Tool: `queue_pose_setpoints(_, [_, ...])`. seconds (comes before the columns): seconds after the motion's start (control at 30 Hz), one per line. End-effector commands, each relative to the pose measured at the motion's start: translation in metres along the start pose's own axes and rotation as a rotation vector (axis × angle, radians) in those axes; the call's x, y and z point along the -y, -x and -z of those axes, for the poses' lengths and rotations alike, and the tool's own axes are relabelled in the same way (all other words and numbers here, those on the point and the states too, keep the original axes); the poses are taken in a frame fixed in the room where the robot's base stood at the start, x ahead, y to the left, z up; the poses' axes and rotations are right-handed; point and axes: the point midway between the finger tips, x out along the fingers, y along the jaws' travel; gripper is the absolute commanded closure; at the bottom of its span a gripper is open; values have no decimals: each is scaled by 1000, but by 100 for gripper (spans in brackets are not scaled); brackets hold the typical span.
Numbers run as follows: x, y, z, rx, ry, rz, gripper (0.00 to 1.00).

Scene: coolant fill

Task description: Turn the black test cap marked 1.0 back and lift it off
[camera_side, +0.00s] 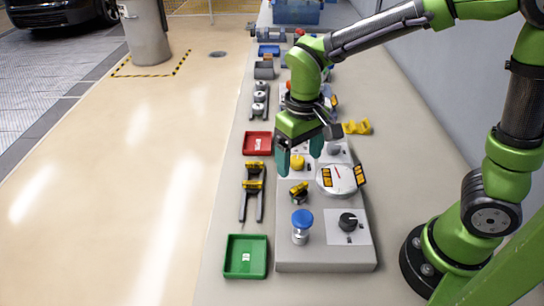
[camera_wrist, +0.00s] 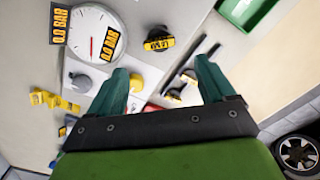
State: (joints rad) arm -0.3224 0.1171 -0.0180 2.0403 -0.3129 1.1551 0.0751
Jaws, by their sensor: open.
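A black cap with a yellow label (camera_side: 299,194) sits on the grey panel left of the round gauge (camera_side: 338,179). It also shows in the wrist view (camera_wrist: 158,42), ahead of my fingertips. Its marking is too small to read surely. Two similar yellow-labelled black caps (camera_side: 253,175) rest on a dark rack left of the panel. They show partly in the wrist view (camera_wrist: 189,75) beside the right finger. My gripper (camera_side: 299,161) is open and empty, above the panel and apart from the cap; its teal fingers show in the wrist view (camera_wrist: 162,67).
A yellow cap (camera_side: 297,163) sits on the panel beneath my gripper. A blue-topped fitting (camera_side: 301,221) and a black knob (camera_side: 348,221) stand nearer the front. A red tray (camera_side: 257,152) and a green tray (camera_side: 232,257) lie to the left.

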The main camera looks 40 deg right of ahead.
Motion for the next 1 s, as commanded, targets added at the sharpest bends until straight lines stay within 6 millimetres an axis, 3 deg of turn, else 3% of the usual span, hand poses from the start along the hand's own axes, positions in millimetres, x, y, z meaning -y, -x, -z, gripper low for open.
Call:
queue_pose_setpoints(0.2, [0, -45, -1, 5, 1, -2, 17])
queue_pose_setpoints(0.4, [0, -75, 0, 3, 0, -1, 17])
queue_pose_setpoints(0.6, [0, -89, 0, 0, 0, 1, 17])
queue_pose_setpoints(0.9, [0, -90, 0, -1, 0, 1, 17])
queue_pose_setpoints(1.0, [0, -90, 0, -1, 0, 1, 31])
